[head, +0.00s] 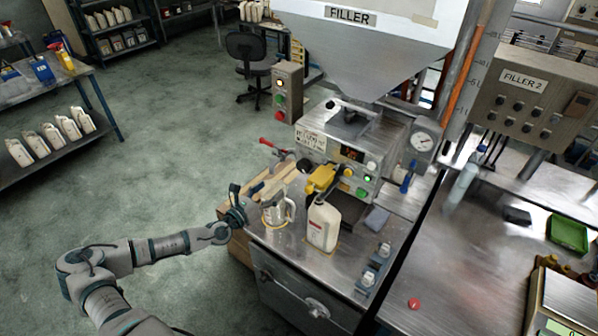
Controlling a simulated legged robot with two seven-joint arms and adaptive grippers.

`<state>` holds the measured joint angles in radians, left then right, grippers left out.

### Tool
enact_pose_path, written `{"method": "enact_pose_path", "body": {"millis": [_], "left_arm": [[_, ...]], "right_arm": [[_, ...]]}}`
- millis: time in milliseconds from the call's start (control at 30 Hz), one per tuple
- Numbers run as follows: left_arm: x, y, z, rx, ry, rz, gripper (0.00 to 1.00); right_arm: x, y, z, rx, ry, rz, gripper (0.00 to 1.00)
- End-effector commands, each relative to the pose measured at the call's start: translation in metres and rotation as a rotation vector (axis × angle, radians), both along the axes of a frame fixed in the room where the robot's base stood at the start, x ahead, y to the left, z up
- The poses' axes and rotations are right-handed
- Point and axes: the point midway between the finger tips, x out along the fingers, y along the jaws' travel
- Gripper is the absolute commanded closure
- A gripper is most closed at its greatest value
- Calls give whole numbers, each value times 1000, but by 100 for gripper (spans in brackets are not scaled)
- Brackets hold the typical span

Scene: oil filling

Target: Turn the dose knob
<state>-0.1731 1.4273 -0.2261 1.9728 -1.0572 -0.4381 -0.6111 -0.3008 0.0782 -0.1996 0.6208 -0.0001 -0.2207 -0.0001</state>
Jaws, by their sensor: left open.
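The filler machine (345,130) stands right of centre, under a large hopper (365,50) labelled FILLER. Its front panel carries a small red display (352,154) and several buttons and knobs, among them a green one (361,192). I cannot tell for sure which is the dose knob. My left gripper (238,203) is open at the left edge of the machine's steel bench, beside a metal jug (276,214) and apart from the panel. A white bottle (323,226) stands right of the jug, below the yellow nozzle (320,179). My right gripper is out of view.
A red-handled lever (268,143) sticks out left of the machine. A control box with buttons (288,92) stands behind it. Small fittings (368,278) sit at the bench's right edge. A second steel table (465,285) is at right.

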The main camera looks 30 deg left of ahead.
Motion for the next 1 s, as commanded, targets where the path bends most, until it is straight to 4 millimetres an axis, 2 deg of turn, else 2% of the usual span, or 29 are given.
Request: {"method": "enact_pose_path", "body": {"millis": [33,233,367,600,800,1000], "left_arm": [[5,-1,8,-2,-9,3,22],[24,-14,11,-1,-10,-12,22],[43,-13,12,-3,-11,-5,22],[88,-16,9,-7,-8,-8,22],[121,-21,7,-4,-7,-8,22],[135,-26,7,1,-7,-9,22]], "right_arm": [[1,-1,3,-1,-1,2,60],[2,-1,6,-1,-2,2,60],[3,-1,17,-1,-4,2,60],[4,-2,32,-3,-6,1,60],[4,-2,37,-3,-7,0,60],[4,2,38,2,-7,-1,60]]}}
